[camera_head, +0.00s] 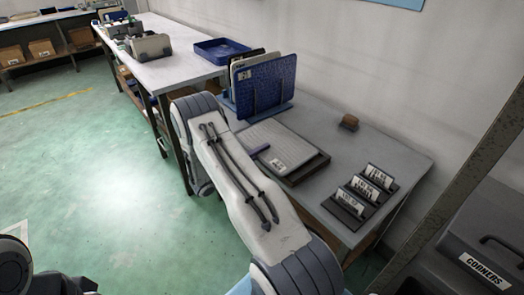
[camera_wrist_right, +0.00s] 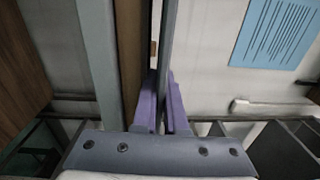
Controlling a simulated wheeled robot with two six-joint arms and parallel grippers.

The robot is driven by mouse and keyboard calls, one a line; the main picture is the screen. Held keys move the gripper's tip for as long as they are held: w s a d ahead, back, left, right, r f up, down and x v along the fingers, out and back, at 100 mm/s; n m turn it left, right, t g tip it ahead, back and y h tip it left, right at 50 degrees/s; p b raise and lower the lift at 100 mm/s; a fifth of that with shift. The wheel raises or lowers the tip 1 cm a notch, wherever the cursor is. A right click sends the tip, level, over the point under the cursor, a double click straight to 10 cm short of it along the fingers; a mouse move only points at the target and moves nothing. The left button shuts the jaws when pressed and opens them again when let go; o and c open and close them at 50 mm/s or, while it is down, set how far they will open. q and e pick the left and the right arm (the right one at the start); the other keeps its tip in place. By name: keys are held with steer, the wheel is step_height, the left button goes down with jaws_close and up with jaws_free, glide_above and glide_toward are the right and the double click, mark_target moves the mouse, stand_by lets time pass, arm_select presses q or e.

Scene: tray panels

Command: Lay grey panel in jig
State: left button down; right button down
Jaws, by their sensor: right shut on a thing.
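The grey panel (camera_head: 272,141) shows in the head view as a flat pale sheet with a white label, over a dark tray-like jig (camera_head: 311,168) on the bench. My right gripper (camera_head: 260,149) is shut on the panel's near left edge. In the right wrist view the purple fingers (camera_wrist_right: 162,105) pinch the panel (camera_wrist_right: 166,45), seen edge-on as a thin grey strip. A narrow gap shows beside the strip there, so the panel looks slightly raised. Most of the jig is hidden under the panel. My left gripper is out of view.
A rack holds a blue panel (camera_head: 264,86) and other panels behind the jig. A brown block (camera_head: 349,122) and a stepped holder with labelled cards (camera_head: 365,190) stand to the right. A blue tray (camera_head: 221,51) is on the farther bench. A grey case marked CORNERS (camera_head: 486,269) is at lower right.

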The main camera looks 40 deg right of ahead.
steer(key=shift+s+a+f+y, duration=0.1)
steer(key=shift+s+f+y, duration=0.05)
steer(key=shift+f, duration=0.5)
steer(key=shift+s+f+y, duration=0.1)
steer(key=shift+f+y, duration=0.05)
steer(key=shift+f, duration=0.5)
steer(key=c, duration=0.9)
jaws_free()
steer(key=w+a+r, duration=0.1)
steer(key=a+r, duration=0.1)
steer(key=a, duration=0.8)
steer(key=shift+w, duration=0.35)
steer(key=shift+a, duration=0.15)
